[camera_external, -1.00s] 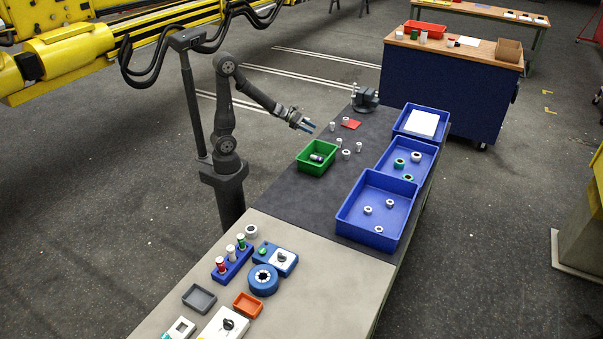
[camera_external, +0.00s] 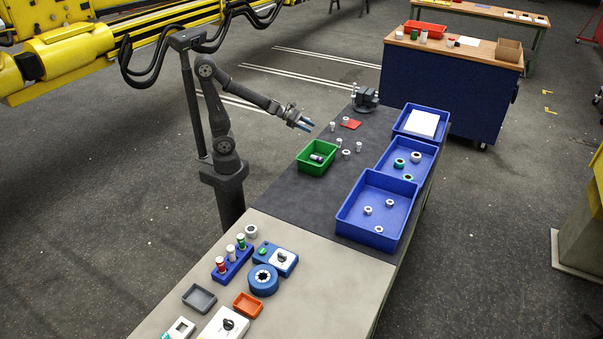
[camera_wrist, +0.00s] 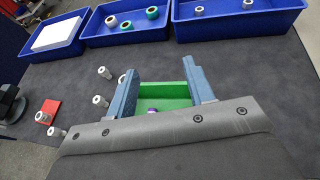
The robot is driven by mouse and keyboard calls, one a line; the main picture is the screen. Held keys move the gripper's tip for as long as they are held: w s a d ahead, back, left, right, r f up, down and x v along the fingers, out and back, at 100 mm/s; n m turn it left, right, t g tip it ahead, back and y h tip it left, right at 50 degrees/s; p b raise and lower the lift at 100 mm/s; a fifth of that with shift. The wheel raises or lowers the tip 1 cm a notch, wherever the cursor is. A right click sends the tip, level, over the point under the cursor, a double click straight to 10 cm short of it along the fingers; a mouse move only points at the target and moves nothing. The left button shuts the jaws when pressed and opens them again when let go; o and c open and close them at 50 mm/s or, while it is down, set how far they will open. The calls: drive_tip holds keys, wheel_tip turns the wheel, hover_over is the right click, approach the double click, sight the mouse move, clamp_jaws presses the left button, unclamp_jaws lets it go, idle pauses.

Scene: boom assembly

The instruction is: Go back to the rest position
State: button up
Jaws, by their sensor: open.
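My gripper (camera_external: 306,125) hangs in the air above the left edge of the dark table mat, up and left of the green bin (camera_external: 317,160). Its jaws are open with nothing between them. In the wrist view my gripper (camera_wrist: 167,90) shows two blue fingers spread apart, with the green bin (camera_wrist: 172,88) seen beyond them. A small dark and purple part (camera_external: 316,157) lies in the green bin. The wrist view shows only a bit of it, as my gripper's body hides the rest.
Several small metal fittings (camera_external: 346,152) and a red plate (camera_external: 351,124) sit near the bin. A vise (camera_external: 366,97) stands at the table's far end. Blue bins (camera_external: 345,226) with rings and fittings line the right side. The air around my arm is clear.

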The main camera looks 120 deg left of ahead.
drive_tip(key=w+a, duration=0.3)
drive_tip(key=a, duration=0.2)
drive_tip(key=shift+a+f, duration=0.25)
drive_tip(key=shift+f, duration=0.05)
drive_tip(key=shift+o, duration=0.5)
